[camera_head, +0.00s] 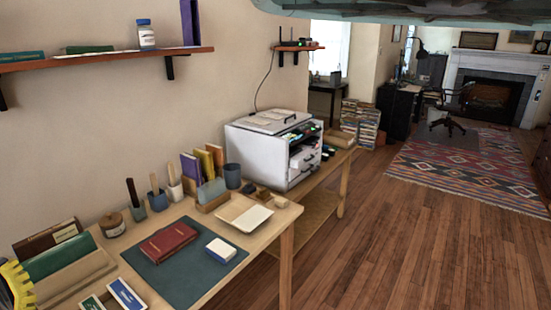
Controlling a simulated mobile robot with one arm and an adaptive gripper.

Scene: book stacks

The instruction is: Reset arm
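I cannot make out my arm or my gripper in the head view. A yellow toothed shape with dark parts (18,285) is cut off at the lower left corner; I cannot tell what it is. On the wooden table (287,222), a red book (168,242) lies on a dark green mat (187,277). A white and blue block (221,250) lies on the mat, right of the book.
A white printer (272,143) stands beyond. A wall shelf (100,59) hangs above. Open wooden floor (430,245) lies right. A curved grey-green shape crosses the top.

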